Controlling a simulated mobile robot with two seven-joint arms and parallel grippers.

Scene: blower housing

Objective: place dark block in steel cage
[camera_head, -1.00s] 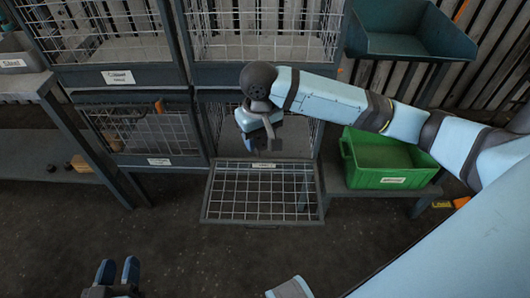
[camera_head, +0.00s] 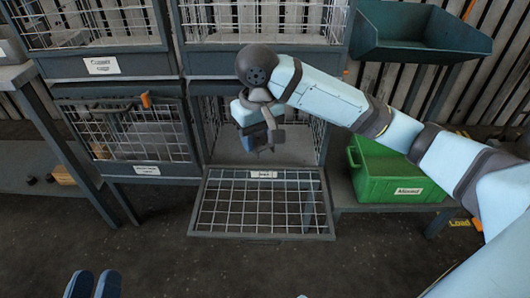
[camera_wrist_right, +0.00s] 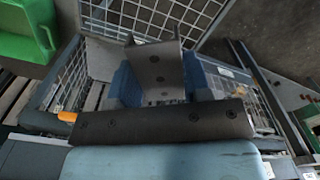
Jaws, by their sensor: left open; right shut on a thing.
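My right gripper (camera_head: 262,138) is shut on the dark block, a dark blue-grey piece (camera_head: 250,144) held at the mouth of the lower middle steel cage. That cage's mesh door (camera_head: 262,233) is folded down flat toward me, and its inside (camera_head: 303,148) looks empty where I can see it. Whether the block is past the cage's front edge is hard to tell. My left gripper (camera_head: 93,285) is open and empty at the bottom left, low and away from the cage.
A shut mesh cage (camera_head: 130,135) with an orange latch adjoins on the left. More cages stand above. A green bin (camera_head: 395,178) sits on a bench at right, below a teal tray (camera_head: 425,40). A shelf rack stands at far left. The floor in front is clear.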

